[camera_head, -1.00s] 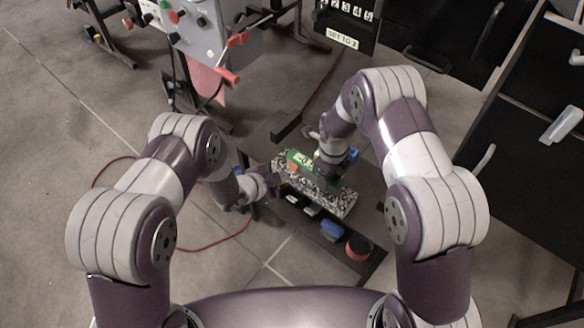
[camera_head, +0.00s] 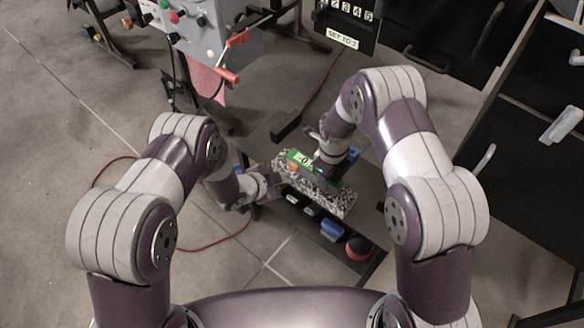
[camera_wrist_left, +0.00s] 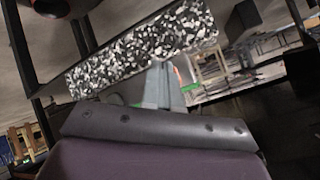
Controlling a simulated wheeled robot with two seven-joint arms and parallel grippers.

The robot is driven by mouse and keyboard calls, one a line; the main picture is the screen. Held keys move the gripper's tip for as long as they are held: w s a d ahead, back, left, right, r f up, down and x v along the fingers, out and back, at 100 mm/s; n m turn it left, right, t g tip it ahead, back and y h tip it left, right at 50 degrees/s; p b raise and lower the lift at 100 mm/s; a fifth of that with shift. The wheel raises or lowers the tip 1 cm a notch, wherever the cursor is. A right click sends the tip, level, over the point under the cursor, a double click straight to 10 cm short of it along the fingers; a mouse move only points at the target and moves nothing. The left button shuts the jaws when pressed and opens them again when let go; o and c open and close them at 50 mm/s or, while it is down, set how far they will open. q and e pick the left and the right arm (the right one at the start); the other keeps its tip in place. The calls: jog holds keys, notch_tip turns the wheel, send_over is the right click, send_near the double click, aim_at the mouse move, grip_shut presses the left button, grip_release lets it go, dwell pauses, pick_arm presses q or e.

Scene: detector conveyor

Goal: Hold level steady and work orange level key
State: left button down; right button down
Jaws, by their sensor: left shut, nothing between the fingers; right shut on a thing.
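The green level (camera_head: 302,159) lies on a black-and-white speckled slab (camera_head: 337,201) at the middle of the head view. A small display shows on its left part, and an orange key (camera_head: 293,167) sits by its near left edge. My right gripper (camera_head: 325,169) is shut on the level from above and hides part of it. My left gripper (camera_head: 279,181) is shut and empty at the slab's left end, close to the orange key. In the left wrist view its closed fingertips (camera_wrist_left: 164,72) are beside the slab's speckled face (camera_wrist_left: 150,45); a sliver of green shows behind them.
The slab rests on a dark stand whose lower shelf holds a blue item (camera_head: 332,231) and a red-and-black round item (camera_head: 357,248). A grey control panel (camera_head: 205,30) with red handles stands at the back left. Dark cabinets (camera_head: 530,150) stand on the right.

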pick_arm(q)
jog(key=shift+w+d, duration=0.25)
jog(key=shift+w+d, duration=0.3)
jog(key=shift+w, duration=0.1)
dwell(0.7)
dwell(0.3)
jog(key=shift+s+a, duration=0.6)
jog(key=shift+s, duration=0.1)
jog(key=shift+s+a, duration=1.65)
jog(key=shift+s, duration=0.25)
pick_arm(e)
jog(key=c, duration=0.6)
grip_release()
jog(key=shift+o, duration=0.2)
